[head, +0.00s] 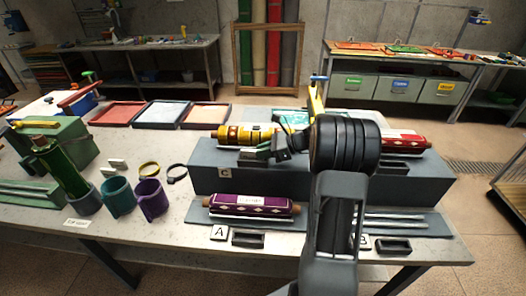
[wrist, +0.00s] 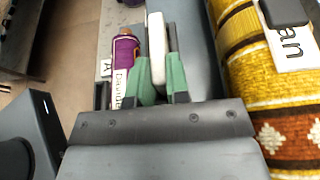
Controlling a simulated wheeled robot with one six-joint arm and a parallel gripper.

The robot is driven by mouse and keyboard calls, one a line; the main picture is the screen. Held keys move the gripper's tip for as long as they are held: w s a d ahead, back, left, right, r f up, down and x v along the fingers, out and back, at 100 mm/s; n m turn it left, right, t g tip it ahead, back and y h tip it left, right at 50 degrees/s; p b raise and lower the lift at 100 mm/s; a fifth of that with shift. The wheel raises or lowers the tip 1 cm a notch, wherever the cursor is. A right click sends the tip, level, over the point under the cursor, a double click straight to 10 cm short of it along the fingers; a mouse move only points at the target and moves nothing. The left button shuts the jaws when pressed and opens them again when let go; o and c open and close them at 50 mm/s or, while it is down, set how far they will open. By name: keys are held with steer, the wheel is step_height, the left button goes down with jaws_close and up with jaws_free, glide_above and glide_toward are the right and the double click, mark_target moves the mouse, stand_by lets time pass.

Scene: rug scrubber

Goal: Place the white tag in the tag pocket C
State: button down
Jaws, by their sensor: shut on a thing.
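My gripper (wrist: 158,80) has green fingertips shut on the white tag (wrist: 156,45), which stands edge-on between them in the wrist view. In the head view my gripper (head: 270,148) is in front of the yellow patterned roll on the grey raised step, above the C label (head: 226,173). The white tag cannot be made out clearly in the head view.
A purple roll (head: 250,205) lies on the lower level by the A label (head: 219,233) and a dark pocket (head: 248,239). Another pocket (head: 394,245) is at the lower right. A red roll (head: 403,142) lies at the step's right. Cups (head: 118,196) and rings stand left.

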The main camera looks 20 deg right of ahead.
steer(key=shift+f, duration=0.1)
steer(key=c, duration=1.1)
jaws_free()
steer(key=shift+d+r, duration=0.15)
steer(key=shift+r, duration=0.05)
steer(key=b+v, duration=0.2)
steer(key=v, duration=0.9)
steer(key=s+a+n+g+h, duration=0.2)
steer(key=s+a+n+h, duration=0.1)
steer(key=a+n, duration=0.3)
steer(key=s+a+n+g+h, duration=0.2)
steer(key=s+a+n, duration=0.15)
steer(key=a, duration=0.45)
steer(key=s+a+f+n+t+h, duration=0.1)
steer(key=s+a+f+n+h, duration=0.2)
steer(key=s+n, duration=0.7)
steer(key=a+n+h, duration=0.2)
steer(key=n+h, duration=0.1)
steer(key=n, duration=0.1)
steer(key=shift+s+a+n+t+h, duration=0.35)
steer(key=shift+a+t+h, duration=0.05)
